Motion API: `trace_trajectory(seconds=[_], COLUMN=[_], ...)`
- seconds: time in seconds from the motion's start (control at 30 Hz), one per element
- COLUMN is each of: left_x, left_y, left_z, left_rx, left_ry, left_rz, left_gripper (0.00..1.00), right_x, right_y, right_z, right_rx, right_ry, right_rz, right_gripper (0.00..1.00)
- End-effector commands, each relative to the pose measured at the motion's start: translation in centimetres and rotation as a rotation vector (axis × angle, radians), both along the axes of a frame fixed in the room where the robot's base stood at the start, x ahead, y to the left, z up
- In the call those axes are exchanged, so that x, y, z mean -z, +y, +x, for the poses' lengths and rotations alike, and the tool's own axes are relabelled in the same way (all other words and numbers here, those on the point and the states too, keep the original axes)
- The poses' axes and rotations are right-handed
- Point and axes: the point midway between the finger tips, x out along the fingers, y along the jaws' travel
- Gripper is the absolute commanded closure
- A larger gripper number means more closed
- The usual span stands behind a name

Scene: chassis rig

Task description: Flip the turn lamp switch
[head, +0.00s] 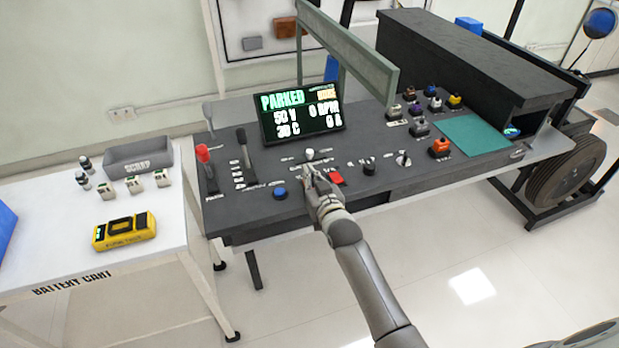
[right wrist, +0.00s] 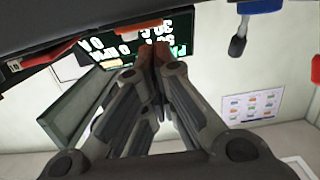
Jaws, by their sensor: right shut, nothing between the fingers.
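My right gripper (head: 314,180) is shut and empty at the front middle of the dark console (head: 260,215). Its fingertips are just in front of a small white-tipped switch (head: 309,154); I cannot tell whether they touch it. The labels are too small to read, so I cannot confirm that this is the turn lamp switch. In the right wrist view the shut fingers (right wrist: 155,62) point toward the console and hide what lies straight ahead. My left gripper is not in view.
A red switch (head: 335,178) is just right of the gripper and a blue button (head: 280,193) is left of it. A display (head: 300,110) reading PARKED stands behind. Levers (head: 243,148) are at the left, knobs (head: 369,167) at the right. A white cart (head: 150,240) stands at the left.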

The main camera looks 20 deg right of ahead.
Motion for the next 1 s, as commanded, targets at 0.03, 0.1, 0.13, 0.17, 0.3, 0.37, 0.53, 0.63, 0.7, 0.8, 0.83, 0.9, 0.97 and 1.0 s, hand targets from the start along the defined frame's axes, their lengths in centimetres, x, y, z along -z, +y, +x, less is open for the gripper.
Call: trace_trajectory(seconds=[0.03,0.1,0.13,0.17,0.3,0.37,0.53,0.63,0.7,0.8,0.83,0.9,0.97,1.0], left_x=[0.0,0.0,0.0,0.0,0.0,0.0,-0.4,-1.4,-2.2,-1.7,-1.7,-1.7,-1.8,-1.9], left_y=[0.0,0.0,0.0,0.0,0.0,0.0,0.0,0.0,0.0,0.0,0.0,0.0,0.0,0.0], left_z=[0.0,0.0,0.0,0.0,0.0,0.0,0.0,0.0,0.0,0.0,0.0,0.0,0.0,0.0], left_rx=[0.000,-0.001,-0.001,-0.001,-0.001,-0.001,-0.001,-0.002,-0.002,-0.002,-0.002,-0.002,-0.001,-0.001], left_ry=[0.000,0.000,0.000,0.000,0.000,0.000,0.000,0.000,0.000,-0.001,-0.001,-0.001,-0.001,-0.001], left_rz=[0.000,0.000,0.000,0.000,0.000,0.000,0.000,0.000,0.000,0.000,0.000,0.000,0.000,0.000], left_gripper=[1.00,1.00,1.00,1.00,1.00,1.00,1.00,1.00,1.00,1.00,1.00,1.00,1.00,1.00], right_x=[0.3,0.6,0.7,0.7,0.8,0.8,0.6,0.5,0.6,1.3,1.3,1.3,1.2,1.1], right_y=[0.0,0.0,0.0,0.0,0.0,0.0,0.0,0.0,0.0,0.0,0.0,0.0,0.0,0.0], right_z=[0.0,0.1,0.1,0.1,0.1,0.1,0.1,0.3,0.4,0.4,0.4,0.4,0.4,0.4], right_rx=[0.000,0.000,0.000,0.000,0.000,0.000,0.000,0.000,-0.001,-0.001,-0.001,-0.001,0.000,0.000], right_ry=[0.000,0.000,0.000,0.000,0.000,0.000,0.007,0.038,0.066,0.072,0.072,0.072,0.072,0.072], right_rz=[0.000,0.000,0.000,0.000,0.000,0.000,0.000,-0.001,-0.003,-0.003,-0.003,-0.003,-0.003,-0.003], right_gripper=[1.00,1.00,1.00,1.00,1.00,1.00,1.00,1.00,1.00,1.00,1.00,1.00,1.00,1.00])
